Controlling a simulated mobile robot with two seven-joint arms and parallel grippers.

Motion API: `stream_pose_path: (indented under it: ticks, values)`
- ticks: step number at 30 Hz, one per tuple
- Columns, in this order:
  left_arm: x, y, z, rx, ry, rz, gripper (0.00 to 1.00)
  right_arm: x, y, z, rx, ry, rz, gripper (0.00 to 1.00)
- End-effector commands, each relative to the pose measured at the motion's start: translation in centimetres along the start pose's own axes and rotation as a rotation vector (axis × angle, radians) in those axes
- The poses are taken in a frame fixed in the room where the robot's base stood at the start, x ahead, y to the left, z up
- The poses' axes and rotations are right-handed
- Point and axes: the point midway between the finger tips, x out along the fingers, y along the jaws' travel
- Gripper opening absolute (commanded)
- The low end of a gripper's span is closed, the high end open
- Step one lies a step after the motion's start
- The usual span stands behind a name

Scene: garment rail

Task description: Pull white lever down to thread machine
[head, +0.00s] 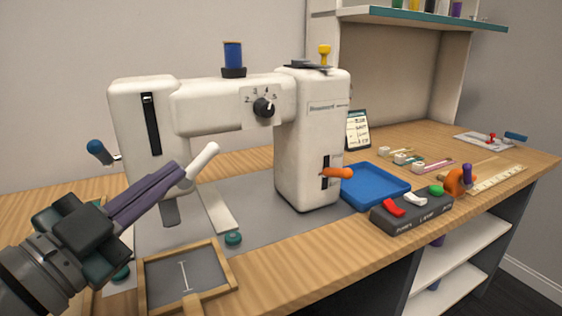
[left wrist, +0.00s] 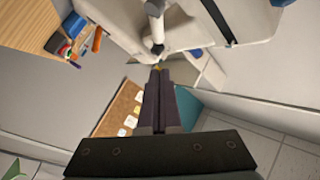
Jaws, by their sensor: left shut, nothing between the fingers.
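The white sewing machine (head: 313,135) stands on the wooden table. A white lever (head: 203,162) with a rounded end shows beside its needle head, slanting up to the right in the head view. My left gripper (head: 183,176) is shut and empty, its purple fingers reaching up from the lower left. The fingertips are right by the lever's lower end; I cannot tell if they touch it. In the left wrist view, the white lever (left wrist: 157,25) shows just beyond the closed fingertips (left wrist: 157,70). My right gripper is not in view.
Other controls are a blue lever (head: 97,149), an orange lever (head: 340,173) and a yellow knob (head: 324,52). A blue thread spool (head: 233,54) stands on top. A wood-framed tray (head: 158,299) lies in front. A blue tray (head: 402,185) and a switch box (head: 410,216) lie right.

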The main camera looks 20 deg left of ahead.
Motion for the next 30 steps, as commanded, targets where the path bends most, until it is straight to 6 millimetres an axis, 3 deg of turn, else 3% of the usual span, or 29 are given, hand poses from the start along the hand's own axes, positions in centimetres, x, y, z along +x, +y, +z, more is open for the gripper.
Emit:
stream_pose_path:
  ticks: [4,12,30]
  values:
    - [3.2,0.0,-0.1,0.000,0.004,-0.003,0.00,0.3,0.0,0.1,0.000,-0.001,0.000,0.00]
    - [5.6,0.2,2.5,0.001,0.001,0.001,0.00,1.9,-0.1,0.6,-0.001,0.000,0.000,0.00]
    - [6.1,-0.1,2.6,0.007,-0.008,0.008,0.00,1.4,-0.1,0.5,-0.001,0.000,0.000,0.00]
